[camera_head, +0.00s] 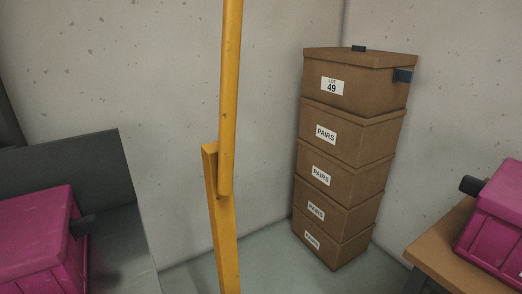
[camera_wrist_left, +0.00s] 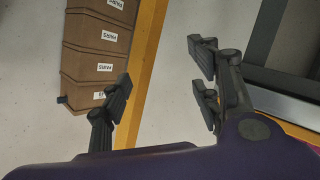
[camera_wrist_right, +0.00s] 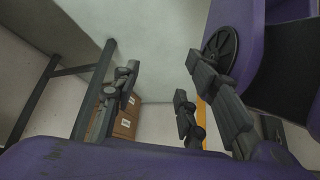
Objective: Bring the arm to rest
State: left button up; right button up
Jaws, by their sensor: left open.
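My left gripper (camera_wrist_left: 160,85) shows in the left wrist view with its dark fingers spread apart and nothing between them. My right gripper (camera_wrist_right: 160,95) shows in the right wrist view, its dark fingers also apart with a gap between them and nothing held. Neither gripper shows in the head view. No task object is named; a stack of brown boxes (camera_head: 345,135) stands against the wall in the head view, its top box marked LOT 49 and the lower ones PAIRS. It also shows in the left wrist view (camera_wrist_left: 95,65).
A yellow post (camera_head: 228,110) rises in front of the wall. A magenta crate (camera_head: 35,235) sits on a grey surface (camera_head: 120,235) at the left. Another magenta crate (camera_head: 495,225) sits on a wooden table (camera_head: 440,245) at the right.

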pick_arm(q)
jog(key=s+a+f+m+g+y, duration=0.1)
jog(key=s+a+f+g, duration=0.3)
jog(key=s, duration=0.6)
jog(key=s+a+f+m+g, duration=0.1)
jog(key=s+f+m, duration=0.1)
jog(key=s+f, duration=0.5)
jog(key=s+a+f+m+g+y, duration=0.1)
jog(key=s+a+f+g, duration=0.15)
jog(key=s, duration=0.95)
jog(key=w+r+t+p, duration=0.1)
jog(key=w+r+p, duration=0.2)
jog(key=r+p, duration=0.8)
jog(key=w+r+p, duration=0.3)
jog(key=r+p, duration=0.8)
jog(key=p, duration=0.2)
jog(key=shift+w+d+t+h, duration=0.3)
jog(key=shift+d+t, duration=0.05)
pick_arm(e)
jog(key=w+r+t, duration=0.1)
jog(key=w+r, duration=0.2)
jog(key=r, duration=0.8)
jog(key=w+r+t, duration=0.1)
jog(key=w+r, duration=0.2)
jog(key=r, duration=0.8)
jog(key=shift+w+a+r, duration=0.15)
jog(key=shift+w, duration=0.15)
jog(key=shift+w+a+r, duration=0.1)
jog(key=shift+w, duration=0.05)
